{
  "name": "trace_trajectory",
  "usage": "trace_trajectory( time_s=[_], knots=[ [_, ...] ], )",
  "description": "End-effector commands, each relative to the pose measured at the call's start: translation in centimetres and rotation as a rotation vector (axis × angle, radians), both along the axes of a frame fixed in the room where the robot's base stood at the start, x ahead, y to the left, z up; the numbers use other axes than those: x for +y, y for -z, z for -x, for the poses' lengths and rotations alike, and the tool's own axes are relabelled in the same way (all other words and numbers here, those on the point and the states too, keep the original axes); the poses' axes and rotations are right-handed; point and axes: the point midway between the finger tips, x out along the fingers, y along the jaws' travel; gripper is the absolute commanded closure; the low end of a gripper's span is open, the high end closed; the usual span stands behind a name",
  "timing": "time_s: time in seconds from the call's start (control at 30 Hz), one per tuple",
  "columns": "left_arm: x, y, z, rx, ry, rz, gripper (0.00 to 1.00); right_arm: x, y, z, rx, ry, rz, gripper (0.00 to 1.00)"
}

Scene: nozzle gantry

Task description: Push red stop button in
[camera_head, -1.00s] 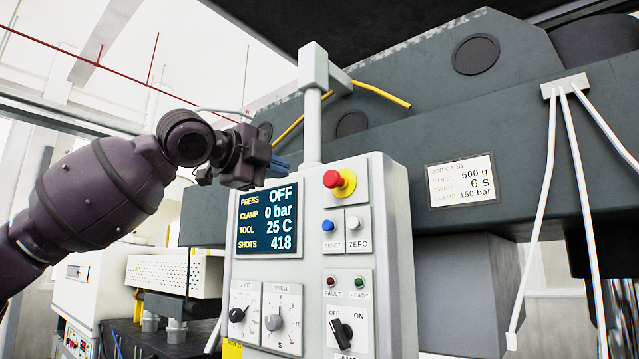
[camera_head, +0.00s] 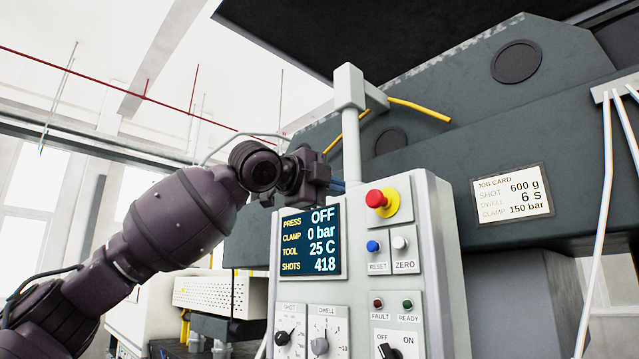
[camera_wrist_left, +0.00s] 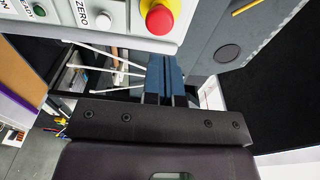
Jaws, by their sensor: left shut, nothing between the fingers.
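The red stop button (camera_head: 376,198) sits on a yellow collar at the upper right of the grey control panel (camera_head: 447,270). In the left wrist view the red button (camera_wrist_left: 159,19) is at the top, beyond the fingertips. My left gripper (camera_head: 338,186) is at the upper left of the panel, above the display and left of the button. Its blue fingers (camera_wrist_left: 166,75) are together and empty, apart from the button in the wrist view. In the head view the gripper body partly hides the fingers. My right gripper is not in view.
The display (camera_head: 310,243) reads PRESS OFF. A blue RESET button (camera_head: 373,246) and a white ZERO button (camera_head: 399,242) sit below the stop button. A grey post (camera_head: 350,120) rises behind the panel. A job card (camera_head: 511,193) is on the dark machine at right.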

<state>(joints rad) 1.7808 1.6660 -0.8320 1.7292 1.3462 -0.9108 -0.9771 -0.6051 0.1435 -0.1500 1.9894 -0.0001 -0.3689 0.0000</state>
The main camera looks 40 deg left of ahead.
Motion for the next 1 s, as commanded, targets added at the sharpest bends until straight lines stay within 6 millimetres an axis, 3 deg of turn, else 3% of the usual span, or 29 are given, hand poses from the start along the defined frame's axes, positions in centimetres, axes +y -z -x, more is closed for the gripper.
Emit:
trace_trajectory(
  time_s=[0.2, 0.43, 0.63, 1.0],
  knots=[
    [-0.6, 0.0, -3.9, 0.000, 0.002, 0.001, 1.00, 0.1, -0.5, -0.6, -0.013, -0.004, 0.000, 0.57],
    [-1.0, 0.0, -6.9, -0.001, 0.000, 0.001, 1.00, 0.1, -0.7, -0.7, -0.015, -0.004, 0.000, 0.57],
    [-1.1, 0.1, -8.0, -0.001, -0.001, 0.000, 1.00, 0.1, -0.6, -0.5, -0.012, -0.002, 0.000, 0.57],
    [-1.1, 0.1, -8.1, 0.000, 0.000, 0.000, 1.00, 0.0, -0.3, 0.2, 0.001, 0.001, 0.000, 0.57]
  ],
)
